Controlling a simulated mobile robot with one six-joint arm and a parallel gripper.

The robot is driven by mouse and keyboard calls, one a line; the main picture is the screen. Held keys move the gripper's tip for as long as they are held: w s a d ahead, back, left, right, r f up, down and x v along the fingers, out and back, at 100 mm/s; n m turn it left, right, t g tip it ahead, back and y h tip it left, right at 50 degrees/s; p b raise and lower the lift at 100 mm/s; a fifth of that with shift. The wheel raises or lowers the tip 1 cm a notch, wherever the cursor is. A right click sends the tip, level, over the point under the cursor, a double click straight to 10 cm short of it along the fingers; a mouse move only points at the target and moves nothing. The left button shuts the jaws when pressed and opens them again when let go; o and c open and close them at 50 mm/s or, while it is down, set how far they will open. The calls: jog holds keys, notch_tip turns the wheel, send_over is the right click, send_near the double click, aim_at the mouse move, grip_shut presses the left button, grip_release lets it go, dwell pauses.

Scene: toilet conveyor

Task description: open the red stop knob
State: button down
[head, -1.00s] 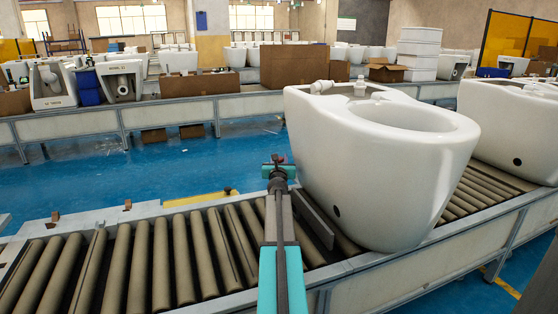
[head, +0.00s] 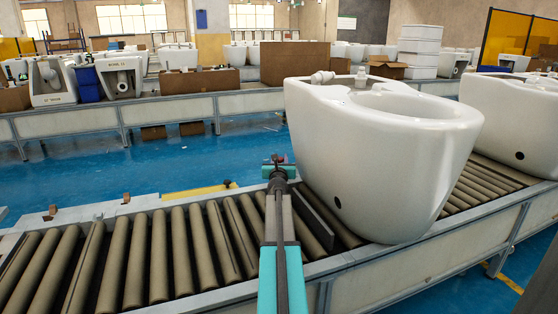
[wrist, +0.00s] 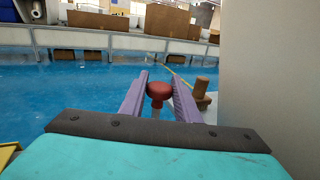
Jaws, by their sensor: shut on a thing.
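The red stop knob (wrist: 159,92) is a round mushroom-shaped button in the wrist view. It sits between the two purple fingers of my gripper (wrist: 158,84), which are shut on it. In the head view my gripper (head: 279,161) is beyond the front rollers, just left of the large white toilet. The knob is small there and mostly hidden by the gripper. The base under the knob is largely hidden by my fingers and wrist.
The white toilet (head: 375,150) stands on the roller conveyor (head: 140,255), close to the right of my arm. A second toilet (head: 520,115) stands farther right. A brown post (wrist: 202,88) is right of the fingers. Open blue floor (head: 90,175) lies behind the conveyor.

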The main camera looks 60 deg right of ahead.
jog(key=shift+w+a, duration=0.1)
jog(key=c, duration=1.4)
grip_release()
jog(key=shift+o, duration=0.2)
jog(key=shift+s, duration=0.2)
jog(key=shift+v, duration=6.8)
jog(key=shift+w, duration=0.1)
jog(key=shift+c, duration=0.5)
